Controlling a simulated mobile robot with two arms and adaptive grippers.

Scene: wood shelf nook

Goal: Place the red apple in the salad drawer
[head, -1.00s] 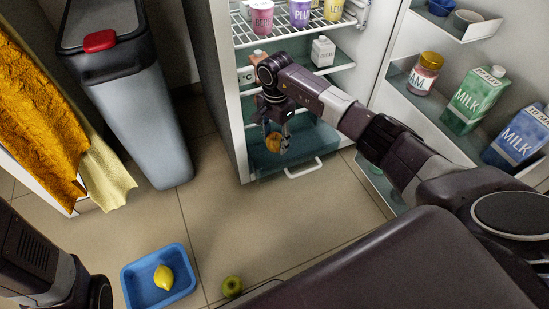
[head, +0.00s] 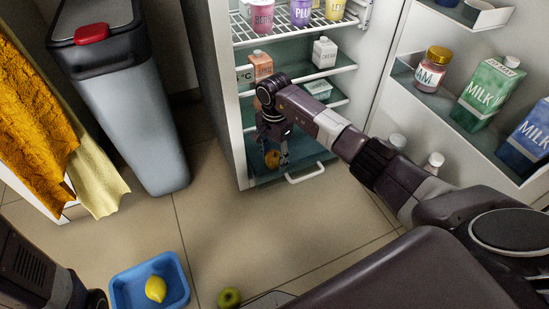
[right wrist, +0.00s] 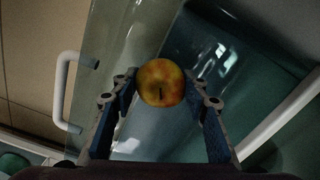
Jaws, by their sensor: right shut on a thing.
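The apple (head: 272,159), mottled yellow, orange and red, is held by my right gripper (head: 276,157) at the bottom of the open fridge. In the right wrist view the apple (right wrist: 161,82) sits between the two fingers, with its stem facing the camera. The salad drawer, with its white handle (head: 306,173), is pulled out at the fridge bottom. In the right wrist view the drawer's clear front and handle (right wrist: 65,92) are left of the apple, and its glossy inside (right wrist: 205,60) shows behind it. My left arm shows at the lower left, without its gripper.
Fridge shelves (head: 297,76) with cartons and bottles stand above the drawer. The open door (head: 455,125) with milk cartons is at the right. A blue tray (head: 117,292) with a lemon (head: 156,289), a green apple (head: 229,298) and a grey bin (head: 130,110) stand outside.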

